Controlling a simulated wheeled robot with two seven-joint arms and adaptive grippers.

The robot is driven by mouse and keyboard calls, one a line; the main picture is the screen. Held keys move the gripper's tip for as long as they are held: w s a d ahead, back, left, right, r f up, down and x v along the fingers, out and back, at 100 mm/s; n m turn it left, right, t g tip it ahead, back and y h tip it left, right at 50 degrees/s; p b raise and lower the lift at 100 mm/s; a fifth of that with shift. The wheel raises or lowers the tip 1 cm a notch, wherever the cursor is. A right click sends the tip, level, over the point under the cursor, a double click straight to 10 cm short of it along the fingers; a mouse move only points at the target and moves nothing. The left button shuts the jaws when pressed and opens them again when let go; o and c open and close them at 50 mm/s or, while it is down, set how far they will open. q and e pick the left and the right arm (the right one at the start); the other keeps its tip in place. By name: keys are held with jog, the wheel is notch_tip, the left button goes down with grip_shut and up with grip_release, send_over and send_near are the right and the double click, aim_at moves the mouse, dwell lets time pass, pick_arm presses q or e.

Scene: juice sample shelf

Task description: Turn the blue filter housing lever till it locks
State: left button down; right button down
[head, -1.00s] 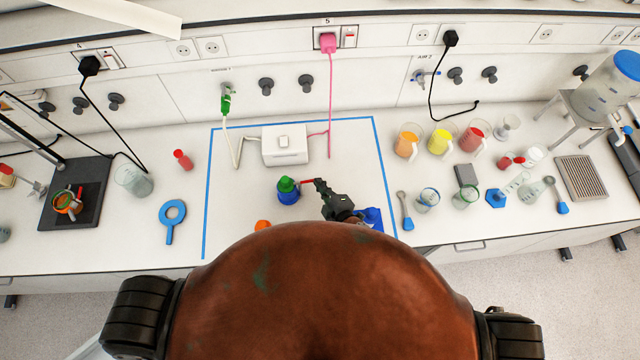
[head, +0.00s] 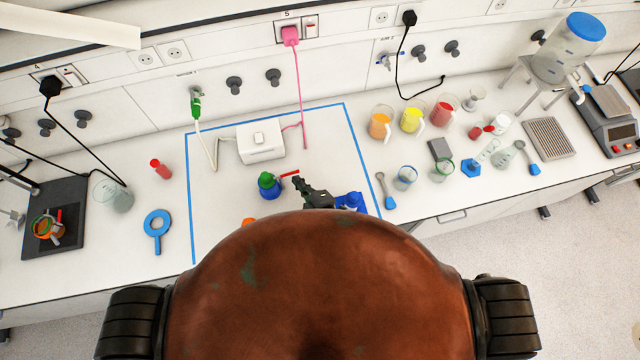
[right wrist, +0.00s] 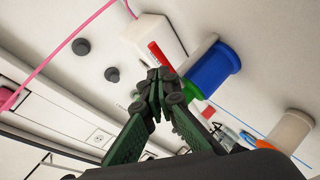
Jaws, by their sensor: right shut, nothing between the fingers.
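The filter housing (head: 268,188) stands upright on the bench, with a blue body and a green top. Its red lever (head: 288,174) sticks out to the right from the top. In the right wrist view the blue body (right wrist: 213,68) and the red lever (right wrist: 160,56) show tilted, just beyond the fingers. My right gripper (head: 298,182) is shut and empty, its tips close beside the outer part of the lever. I cannot tell whether they touch it. My left gripper is not in view.
A white box (head: 260,142) with a cable stands behind the housing, inside a blue tape outline (head: 190,200). An orange object (head: 248,221) and a blue object (head: 350,200) lie near the front, partly hidden by my body. Beakers and jugs (head: 411,120) stand to the right.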

pick_arm(q)
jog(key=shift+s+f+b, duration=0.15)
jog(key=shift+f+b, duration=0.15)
jog(key=shift+b, duration=0.45)
pick_arm(e)
jog(key=s+d+r, duration=0.4)
jog(key=d, duration=0.4)
jog(key=shift+s+d+r, duration=0.25)
jog(key=shift+d+r, duration=0.05)
jog(key=shift+d, duration=0.05)
jog(key=shift+d, duration=0.1)
